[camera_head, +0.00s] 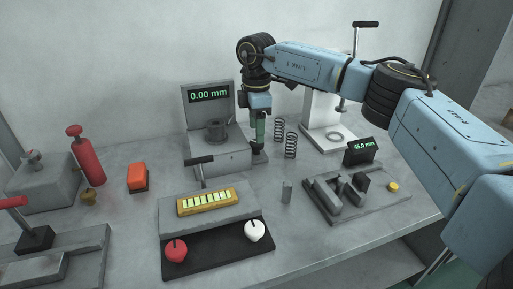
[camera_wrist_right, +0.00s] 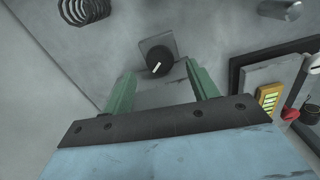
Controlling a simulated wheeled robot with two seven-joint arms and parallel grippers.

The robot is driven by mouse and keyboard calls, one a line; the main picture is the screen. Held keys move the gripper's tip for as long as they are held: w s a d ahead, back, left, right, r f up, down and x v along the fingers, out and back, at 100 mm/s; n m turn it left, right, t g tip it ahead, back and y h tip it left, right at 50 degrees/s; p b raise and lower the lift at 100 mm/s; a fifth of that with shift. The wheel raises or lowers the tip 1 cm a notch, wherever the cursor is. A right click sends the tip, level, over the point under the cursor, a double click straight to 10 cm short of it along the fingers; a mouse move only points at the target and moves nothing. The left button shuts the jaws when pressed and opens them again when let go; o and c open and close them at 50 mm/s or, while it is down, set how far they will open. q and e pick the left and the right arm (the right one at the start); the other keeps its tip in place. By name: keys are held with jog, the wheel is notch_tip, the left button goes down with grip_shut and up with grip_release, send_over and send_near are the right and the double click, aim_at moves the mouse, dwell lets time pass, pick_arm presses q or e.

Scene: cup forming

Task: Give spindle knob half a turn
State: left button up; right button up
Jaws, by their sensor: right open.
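The spindle knob (camera_wrist_right: 157,66) is a round black knob with a white line, on a small grey plate. In the head view a dark part (camera_head: 258,156) at the right side of the grey block appears to be this knob, mostly hidden by my gripper. My right gripper (camera_head: 259,143) points down just above it. In the right wrist view its two green fingers (camera_wrist_right: 160,80) are apart, with the knob showing between and just beyond their tips. Nothing is held. I cannot tell the exact gap to the knob. My left gripper is not in view.
The grey block with a 0.00 mm display (camera_head: 208,95) stands left of my gripper. Coil springs (camera_head: 291,146) stand close on the right. A panel with a yellow indicator (camera_head: 207,201) and red and white knobs lies in front. A small grey cylinder (camera_head: 287,191) stands on the bench.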

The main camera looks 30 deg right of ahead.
aim_at(256, 147)
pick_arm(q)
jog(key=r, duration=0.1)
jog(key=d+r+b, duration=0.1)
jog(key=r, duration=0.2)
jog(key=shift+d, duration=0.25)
pick_arm(e)
notch_tip(256, 147, down, 6)
jog(key=shift+r, duration=0.15)
jog(key=shift+c, duration=0.3)
jog(key=c, duration=0.9)
jog(key=shift+r, duration=0.1)
jog(key=shift+c, duration=0.2)
